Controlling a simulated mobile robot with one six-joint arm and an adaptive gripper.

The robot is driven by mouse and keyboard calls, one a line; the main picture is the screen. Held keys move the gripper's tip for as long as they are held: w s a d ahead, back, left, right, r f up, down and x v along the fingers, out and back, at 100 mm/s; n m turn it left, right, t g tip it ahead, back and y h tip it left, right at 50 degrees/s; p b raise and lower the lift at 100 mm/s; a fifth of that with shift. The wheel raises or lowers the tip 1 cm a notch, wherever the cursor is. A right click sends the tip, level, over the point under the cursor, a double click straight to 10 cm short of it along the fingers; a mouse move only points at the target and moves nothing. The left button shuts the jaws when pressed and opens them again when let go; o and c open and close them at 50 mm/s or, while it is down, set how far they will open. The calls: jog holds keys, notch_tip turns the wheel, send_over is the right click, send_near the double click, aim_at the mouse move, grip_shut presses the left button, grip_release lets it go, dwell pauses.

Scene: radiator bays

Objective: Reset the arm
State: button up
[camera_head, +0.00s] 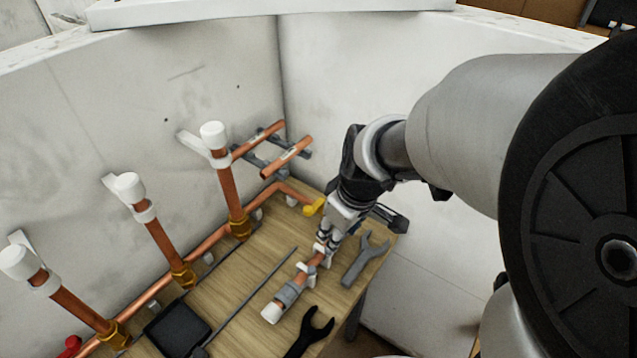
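My arm reaches in from the right, and my gripper (328,240) points down over the wooden workbench (235,285). Its fingers are at the upper end of a short copper pipe (315,259) with a grey band and a white end. The fingers overlap the pipe in this view. I cannot tell whether they are closed on it or only above it.
Three upright copper pipes (160,238) with white caps stand along the left wall. Two loose copper pipes (287,158) rest on grey supports at the back. A grey wrench (366,258), a black wrench (311,332), a thin rod (252,296) and a black tray (178,329) occupy the bench.

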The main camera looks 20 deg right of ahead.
jog(key=shift+v, duration=1)
jog(key=s+a+r+m, duration=0.2)
jog(key=s+r, duration=0.1)
jog(key=s, duration=0.4)
jog(key=s+a+r+m+t, duration=0.1)
jog(key=s+r+m, duration=0.2)
jog(key=s, duration=0.4)
jog(key=shift+a+r+h, duration=0.3)
jog(key=shift+a+r, duration=0.1)
jog(key=shift+r, duration=0.4)
